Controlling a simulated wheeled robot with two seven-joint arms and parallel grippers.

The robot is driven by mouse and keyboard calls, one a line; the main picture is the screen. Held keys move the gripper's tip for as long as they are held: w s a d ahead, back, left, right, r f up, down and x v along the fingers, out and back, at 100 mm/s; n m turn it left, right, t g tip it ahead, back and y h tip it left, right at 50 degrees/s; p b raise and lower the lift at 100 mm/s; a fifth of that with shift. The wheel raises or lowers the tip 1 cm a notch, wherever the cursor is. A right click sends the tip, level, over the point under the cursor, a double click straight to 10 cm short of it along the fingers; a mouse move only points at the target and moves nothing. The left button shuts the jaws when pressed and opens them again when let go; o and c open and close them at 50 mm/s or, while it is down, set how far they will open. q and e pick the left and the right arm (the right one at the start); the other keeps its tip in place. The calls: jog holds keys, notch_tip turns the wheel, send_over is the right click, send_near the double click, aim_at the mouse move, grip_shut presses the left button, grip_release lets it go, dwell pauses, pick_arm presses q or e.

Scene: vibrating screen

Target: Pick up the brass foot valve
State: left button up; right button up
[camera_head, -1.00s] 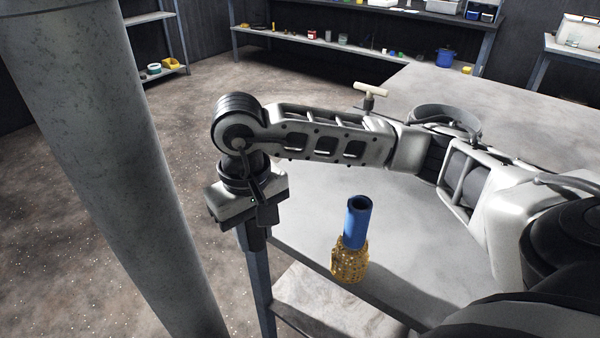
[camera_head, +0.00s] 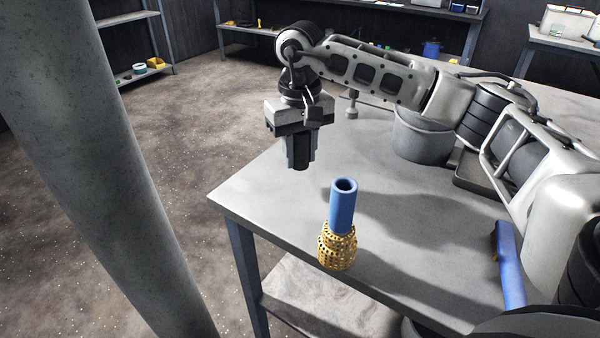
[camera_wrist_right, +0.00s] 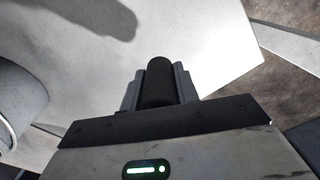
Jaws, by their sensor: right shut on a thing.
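The brass foot valve (camera_head: 338,250), a perforated gold-coloured body, stands upright near the table's front edge in the head view. A blue tube (camera_head: 343,207) rises from its top. My right gripper (camera_head: 301,163) points down above the table, behind and left of the valve and apart from it. In the right wrist view its jaws (camera_wrist_right: 159,90) are shut on a dark rounded thing (camera_wrist_right: 160,80), whose lower end is hard to make out. The valve does not show in the wrist view. My left gripper is not in view.
The grey table (camera_head: 265,195) is clear left of the valve. A grey bucket (camera_head: 424,138), a T-handled post (camera_head: 352,104) and a dark tray (camera_head: 480,178) stand behind. A blue bar-like thing (camera_head: 509,265) is at right. A thick grey column (camera_head: 110,170) rises at left.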

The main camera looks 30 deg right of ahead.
aim_at(300, 184)
jog(key=shift+f, duration=2.3)
jog(key=shift+f, duration=0.2)
jog(key=o, duration=1)
jog(key=shift+r, duration=0.1)
jog(key=shift+r, duration=0.1)
notch_tip(300, 184, up, 12)
jog(key=shift+r, duration=0.15)
